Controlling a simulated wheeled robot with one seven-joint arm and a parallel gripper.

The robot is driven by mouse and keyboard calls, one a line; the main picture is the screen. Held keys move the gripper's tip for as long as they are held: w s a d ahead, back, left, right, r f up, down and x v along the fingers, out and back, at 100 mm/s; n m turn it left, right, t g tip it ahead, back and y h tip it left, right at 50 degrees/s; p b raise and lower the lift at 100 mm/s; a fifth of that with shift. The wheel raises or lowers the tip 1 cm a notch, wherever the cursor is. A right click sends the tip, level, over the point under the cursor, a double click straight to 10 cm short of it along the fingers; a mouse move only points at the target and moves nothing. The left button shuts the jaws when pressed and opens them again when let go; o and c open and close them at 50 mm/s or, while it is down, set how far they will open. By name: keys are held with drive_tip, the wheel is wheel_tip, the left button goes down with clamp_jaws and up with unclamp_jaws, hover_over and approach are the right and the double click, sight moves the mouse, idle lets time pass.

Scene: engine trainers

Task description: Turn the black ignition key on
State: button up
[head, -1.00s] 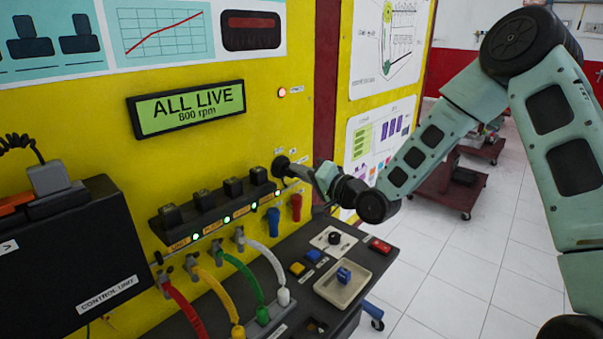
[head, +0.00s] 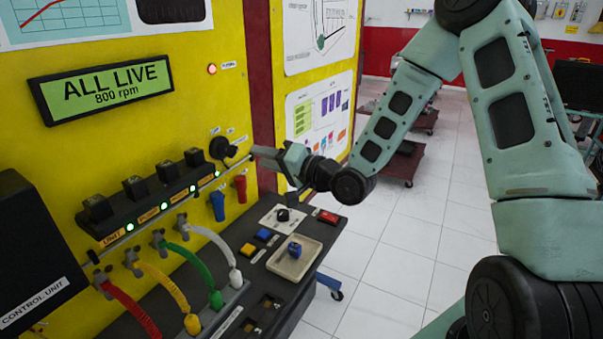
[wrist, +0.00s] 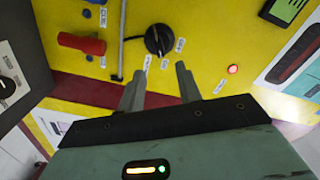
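The black ignition key (head: 222,148) is a round black switch with a raised grip, on the yellow panel right of the row of black coils. In the wrist view the key (wrist: 158,40) sits straight ahead, with small white labels around it. My gripper (wrist: 160,69) has its two fingers spread with a gap between them. The fingertips are just short of the key, apart from it, with nothing between them. In the head view my gripper (head: 256,152) is right of the key. The green display (head: 103,90) reads "ALL LIVE 800 rpm".
A red lamp (head: 212,69) glows above the key. Blue (head: 217,206) and red (head: 240,188) plugs hang below it, and a thin rod runs close by. The dark bench below holds a beige tray (head: 294,259), buttons and coloured cables. Open floor lies to the right.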

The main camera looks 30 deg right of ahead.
drive_tip(key=p+v, duration=0.5)
drive_tip(key=v, duration=0.3)
drive_tip(key=shift+w+d+r, duration=0.15)
drive_tip(key=shift+r, duration=0.3)
drive_tip(key=p, duration=0.2)
drive_tip(key=s+p, duration=0.1)
drive_tip(key=p, duration=0.1)
drive_tip(key=s+p, duration=0.1)
drive_tip(key=p, duration=0.2)
drive_tip(key=shift+s+d+f, duration=0.1)
drive_tip(key=shift+d+f, duration=0.25)
drive_tip(key=shift+d, duration=0.05)
drive_tip(key=shift+f, duration=0.1)
